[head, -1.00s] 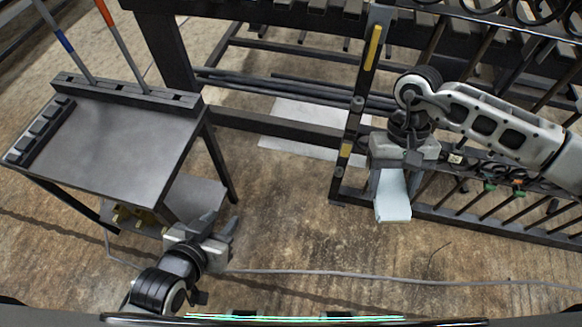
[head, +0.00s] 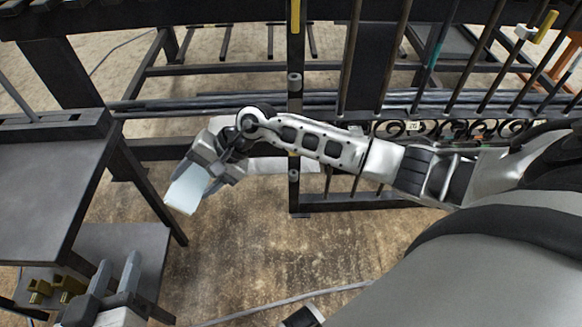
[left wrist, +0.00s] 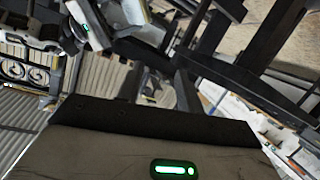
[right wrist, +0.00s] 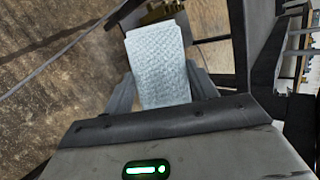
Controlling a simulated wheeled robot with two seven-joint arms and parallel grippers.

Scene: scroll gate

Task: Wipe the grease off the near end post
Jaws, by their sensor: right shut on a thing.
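The near end post (head: 294,182) is a dark upright with round hinge-like knobs and a yellow strip near its top in the head view. I cannot make out grease on it. My right gripper (head: 195,178) is shut on a pale, textured cloth (head: 184,191), left of the post and apart from it. The cloth hangs flat beyond the fingers and fills the middle of the right wrist view (right wrist: 158,62). My right forearm crosses in front of the post and hides part of it. My left gripper (head: 116,277) is low at the left, fingers apart and empty.
A dark metal table (head: 40,190) stands at the left, with yellow blocks (head: 55,287) on its lower shelf. The gate's bars and scrolls (head: 440,127) extend right of the post. Dark rods lie behind it. Brown floor (head: 240,245) is open in front.

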